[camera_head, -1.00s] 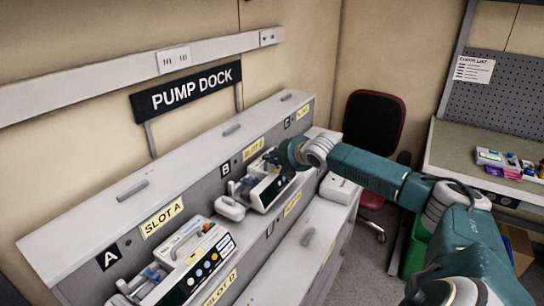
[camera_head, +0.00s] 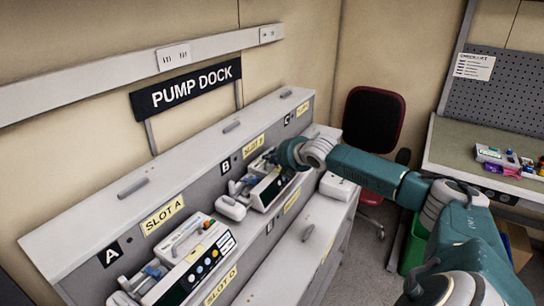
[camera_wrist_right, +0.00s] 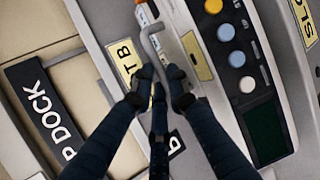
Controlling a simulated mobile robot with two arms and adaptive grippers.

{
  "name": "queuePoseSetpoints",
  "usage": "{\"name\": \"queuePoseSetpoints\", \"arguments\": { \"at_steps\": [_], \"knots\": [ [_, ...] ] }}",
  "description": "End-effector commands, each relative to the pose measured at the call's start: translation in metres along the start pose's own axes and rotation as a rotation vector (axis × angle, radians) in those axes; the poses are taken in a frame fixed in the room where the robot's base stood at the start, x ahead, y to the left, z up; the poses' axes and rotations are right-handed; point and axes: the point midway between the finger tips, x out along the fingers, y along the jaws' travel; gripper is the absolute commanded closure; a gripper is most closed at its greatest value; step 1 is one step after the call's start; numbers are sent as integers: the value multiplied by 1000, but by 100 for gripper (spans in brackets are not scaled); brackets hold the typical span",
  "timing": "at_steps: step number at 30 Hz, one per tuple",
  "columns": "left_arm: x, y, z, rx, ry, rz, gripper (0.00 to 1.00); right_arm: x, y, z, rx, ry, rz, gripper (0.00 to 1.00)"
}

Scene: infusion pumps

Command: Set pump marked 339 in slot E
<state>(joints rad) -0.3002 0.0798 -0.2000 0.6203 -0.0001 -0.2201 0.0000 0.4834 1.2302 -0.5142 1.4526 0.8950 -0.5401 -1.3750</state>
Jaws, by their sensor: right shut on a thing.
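A grey-white pump (camera_head: 270,191) sits in slot B on the upper tier of the dock. Its marking is too small to read, so I cannot tell whether it is 339. My right gripper (camera_head: 273,158) reaches its back edge from the right. In the right wrist view, the gripper (camera_wrist_right: 160,79) is shut on the grey handle bar (camera_wrist_right: 151,38) of the pump (camera_wrist_right: 220,60), whose coloured buttons and dark screen face up. A label (camera_head: 292,203) on the lower tier below slot B is too small to read. My left gripper is not in view.
Another pump (camera_head: 193,262) stands in slot A, left of the held pump. A white box-like item (camera_head: 338,187) lies on the dock at right. The lower shelf (camera_head: 290,258) is bare in front. A red-black chair (camera_head: 373,120) and a workbench (camera_head: 470,150) stand to the right.

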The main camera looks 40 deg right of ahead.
Motion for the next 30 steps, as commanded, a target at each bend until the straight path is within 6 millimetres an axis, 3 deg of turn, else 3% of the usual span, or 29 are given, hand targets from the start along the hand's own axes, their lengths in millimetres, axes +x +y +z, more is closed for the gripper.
{"name": "queuePoseSetpoints", "arguments": {
  "at_steps": [6,30],
  "knots": [
    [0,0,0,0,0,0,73,-1,6,1,1,-1,12,100],
    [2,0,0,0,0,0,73,2,0,0,0,-1,12,100]
  ]
}}
